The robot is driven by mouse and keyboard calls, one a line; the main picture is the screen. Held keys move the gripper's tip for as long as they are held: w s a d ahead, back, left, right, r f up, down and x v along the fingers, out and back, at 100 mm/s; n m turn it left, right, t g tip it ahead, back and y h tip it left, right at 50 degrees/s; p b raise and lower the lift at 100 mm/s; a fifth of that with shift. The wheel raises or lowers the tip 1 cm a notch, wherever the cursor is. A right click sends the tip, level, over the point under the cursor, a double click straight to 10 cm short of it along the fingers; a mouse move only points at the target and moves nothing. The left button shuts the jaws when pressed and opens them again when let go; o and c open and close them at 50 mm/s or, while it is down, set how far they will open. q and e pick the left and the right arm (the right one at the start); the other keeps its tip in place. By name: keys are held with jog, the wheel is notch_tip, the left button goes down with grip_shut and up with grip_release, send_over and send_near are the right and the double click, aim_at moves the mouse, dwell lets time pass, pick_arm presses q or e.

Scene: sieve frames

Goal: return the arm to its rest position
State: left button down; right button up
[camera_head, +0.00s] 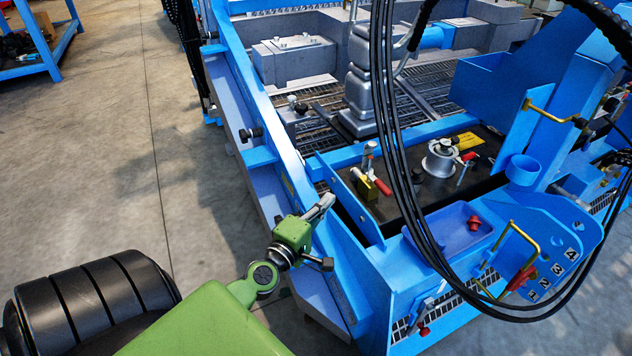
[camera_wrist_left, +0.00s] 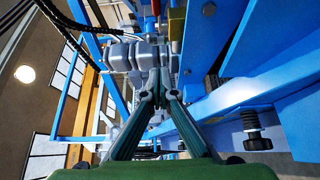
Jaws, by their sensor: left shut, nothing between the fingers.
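My left gripper (camera_head: 322,207) is on the green arm that comes in from the lower left in the head view. Its fingers are shut and hold nothing. It is at the left edge of the blue machine frame (camera_head: 262,157), over or just beside the rail; the exact gap is hard to tell. In the left wrist view the two fingers (camera_wrist_left: 160,88) meet at their tips, with the machine's blue beams and grey parts behind them. My right gripper is not in view.
A dark work surface (camera_head: 405,200) carries a silver cylinder (camera_head: 440,158) and red-handled tools (camera_head: 374,175). A blue tray (camera_head: 455,232) holds a red knob. Black hoses (camera_head: 392,130) hang in front of the machine. The concrete floor (camera_head: 110,150) on the left is clear.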

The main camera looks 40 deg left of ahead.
pick_arm(q)
jog(key=shift+s+d+b, duration=0.2)
jog(key=shift+s, duration=0.9)
jog(key=shift+s+d+b, duration=0.15)
jog(key=shift+s, duration=0.9)
